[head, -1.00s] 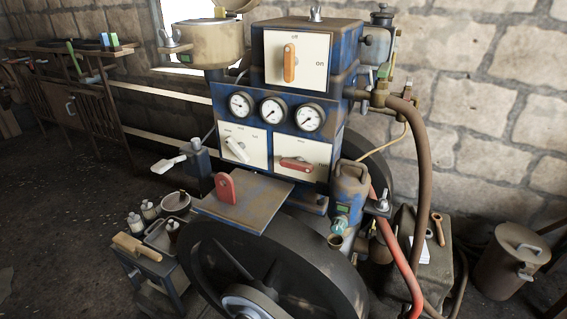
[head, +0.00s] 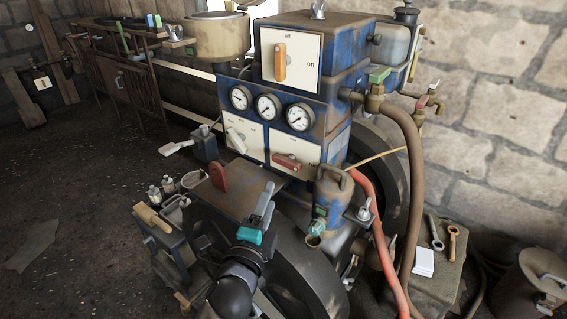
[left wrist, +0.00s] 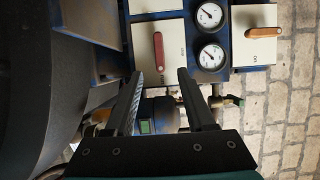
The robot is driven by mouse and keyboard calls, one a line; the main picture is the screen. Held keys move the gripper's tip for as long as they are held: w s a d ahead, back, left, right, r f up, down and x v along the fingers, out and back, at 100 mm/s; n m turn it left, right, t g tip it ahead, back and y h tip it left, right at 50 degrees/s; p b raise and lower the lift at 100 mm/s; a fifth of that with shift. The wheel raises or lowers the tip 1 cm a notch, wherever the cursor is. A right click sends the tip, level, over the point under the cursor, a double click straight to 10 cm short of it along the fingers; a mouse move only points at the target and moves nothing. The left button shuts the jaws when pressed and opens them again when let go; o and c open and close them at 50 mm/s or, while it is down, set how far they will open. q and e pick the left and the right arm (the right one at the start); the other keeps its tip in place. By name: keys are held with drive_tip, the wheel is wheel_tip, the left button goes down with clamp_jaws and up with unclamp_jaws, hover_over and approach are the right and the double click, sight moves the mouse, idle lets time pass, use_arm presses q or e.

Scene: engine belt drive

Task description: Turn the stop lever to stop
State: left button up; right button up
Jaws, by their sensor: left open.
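The stop lever (head: 287,161) is a red handle on the lower right white panel (head: 306,146) of the blue engine cabinet. It lies nearly level, its right end a little lower. In the left wrist view the red lever (left wrist: 159,52) stands upright in the picture, beyond the fingertips. My left gripper (head: 268,187) is in front of and below the panel, apart from the lever. In the left wrist view its two fingers (left wrist: 160,74) are spread with nothing between them. My right gripper is not in view.
An orange switch (head: 280,62) is on the upper panel, and a pale lever (head: 236,140) is left of the stop lever. Gauges (head: 267,107) sit above. A red upright handle (head: 218,176), a can (head: 331,193), a red hose (head: 378,235) and the dark flywheel (head: 300,262) crowd the front.

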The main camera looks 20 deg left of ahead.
sight(284, 164)
use_arm(q)
drive_tip(key=w, duration=0.4)
drive_tip(key=w+b, duration=0.1)
drive_tip(key=w, duration=0.9)
drive_tip(key=shift+a+b, duration=0.3)
drive_tip(key=shift+b, duration=0.1)
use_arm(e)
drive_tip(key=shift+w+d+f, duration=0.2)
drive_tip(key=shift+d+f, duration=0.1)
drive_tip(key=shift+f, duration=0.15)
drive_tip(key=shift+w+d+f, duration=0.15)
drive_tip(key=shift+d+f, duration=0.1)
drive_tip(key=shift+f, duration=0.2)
use_arm(q)
drive_tip(key=shift+c, duration=0.2)
clamp_jaws()
